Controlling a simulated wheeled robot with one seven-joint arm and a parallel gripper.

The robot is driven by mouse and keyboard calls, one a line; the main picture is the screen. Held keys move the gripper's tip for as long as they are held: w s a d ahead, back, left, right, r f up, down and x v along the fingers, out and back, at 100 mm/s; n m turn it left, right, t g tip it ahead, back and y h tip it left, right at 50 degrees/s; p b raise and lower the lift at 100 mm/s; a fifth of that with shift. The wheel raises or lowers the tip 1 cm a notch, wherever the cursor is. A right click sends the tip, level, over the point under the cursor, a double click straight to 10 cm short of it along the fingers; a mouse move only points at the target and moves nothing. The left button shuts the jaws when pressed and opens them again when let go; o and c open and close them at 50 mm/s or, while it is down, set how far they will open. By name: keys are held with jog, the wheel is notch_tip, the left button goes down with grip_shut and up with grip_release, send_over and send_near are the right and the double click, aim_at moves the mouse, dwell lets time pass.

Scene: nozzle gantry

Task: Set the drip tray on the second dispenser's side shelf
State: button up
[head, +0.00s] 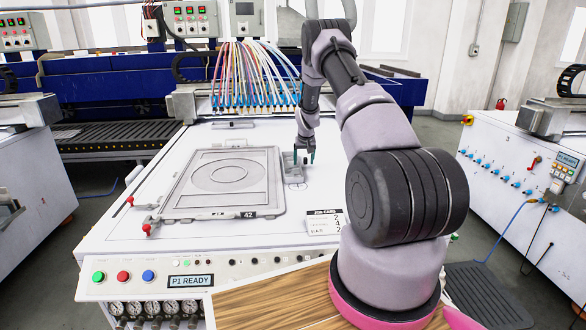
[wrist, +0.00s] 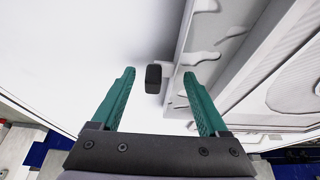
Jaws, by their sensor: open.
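A small grey tray, which looks like the drip tray (head: 291,174), lies on the white top of the near machine, just right of the large framed plate. In the wrist view the tray (wrist: 208,40) has a pale floor with drip-like patches, and a dark handle block (wrist: 153,78) stands by its edge. My gripper (head: 304,157) points down at the tray's right side. In the wrist view its two teal fingers (wrist: 159,73) are apart with the dark block between them, and I see no contact. I cannot tell which machine is the second dispenser, or see its side shelf clearly.
The large plate (head: 184,211) marked 42 lies left of the tray. A white job card (head: 323,222) lies at the front right. A bundle of coloured tubes (head: 253,75) hangs behind. Another white machine (head: 515,170) stands to the right across a floor gap with a dark mat (head: 487,290).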

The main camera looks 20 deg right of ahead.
grip_shut()
jog(key=shift+r, duration=0.1)
